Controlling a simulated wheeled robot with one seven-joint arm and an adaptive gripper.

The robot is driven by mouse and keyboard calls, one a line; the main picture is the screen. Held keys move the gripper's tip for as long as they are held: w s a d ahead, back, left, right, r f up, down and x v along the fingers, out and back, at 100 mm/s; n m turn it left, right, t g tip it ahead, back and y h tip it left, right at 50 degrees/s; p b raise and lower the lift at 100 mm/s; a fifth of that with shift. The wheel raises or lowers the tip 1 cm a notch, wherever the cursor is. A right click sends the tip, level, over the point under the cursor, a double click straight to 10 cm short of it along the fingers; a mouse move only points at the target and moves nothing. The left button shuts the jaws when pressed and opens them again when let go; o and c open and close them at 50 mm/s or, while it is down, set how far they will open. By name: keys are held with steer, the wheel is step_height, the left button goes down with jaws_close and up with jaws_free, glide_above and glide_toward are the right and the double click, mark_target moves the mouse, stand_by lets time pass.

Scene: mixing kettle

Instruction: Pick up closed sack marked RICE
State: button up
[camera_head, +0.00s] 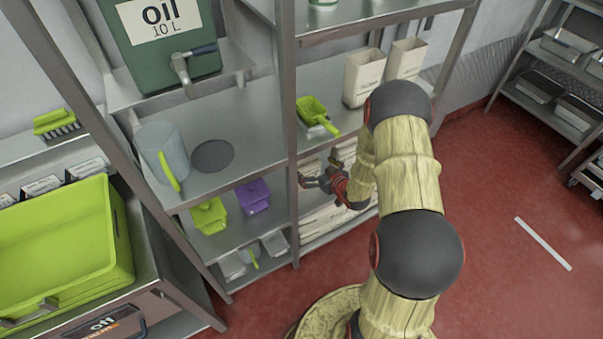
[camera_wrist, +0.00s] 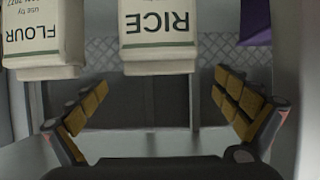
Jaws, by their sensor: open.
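The sack marked RICE (camera_wrist: 158,35) is pale with dark lettering, which appears upside down at the top middle of the wrist view. Its top is not clear enough to tell whether it is closed. My gripper (camera_wrist: 158,90) is open, with one padded finger on each side of the view and nothing between them. The sack lies beyond the fingertips, roughly centred between them. In the head view, my gripper (camera_head: 316,182) is at the lower shelf, in front of pale sacks (camera_head: 318,218). My arm hides part of them, and their labels cannot be read there.
A sack marked FLOUR (camera_wrist: 42,35) stands beside the RICE sack. A purple container (camera_head: 254,197) and a green one (camera_head: 208,216) sit left of the shelf post (camera_head: 291,130). Two pale open-topped containers (camera_head: 361,80) and a green scoop (camera_head: 315,115) stand on the shelf above.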

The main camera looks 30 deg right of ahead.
mark_target(307, 163)
steer(key=b+x, duration=0.1)
steer(key=x, duration=0.2)
steer(key=f+b+x, duration=0.1)
steer(key=b+x, duration=0.1)
steer(key=x, duration=0.2)
steer(key=shift+s, duration=0.15)
steer(key=shift+r, duration=0.1)
steer(key=shift+c, duration=0.4)
steer(key=c, duration=1.7)
steer(key=shift+d+r, duration=0.1)
steer(key=shift+r, duration=0.05)
steer(key=shift+c, duration=0.3)
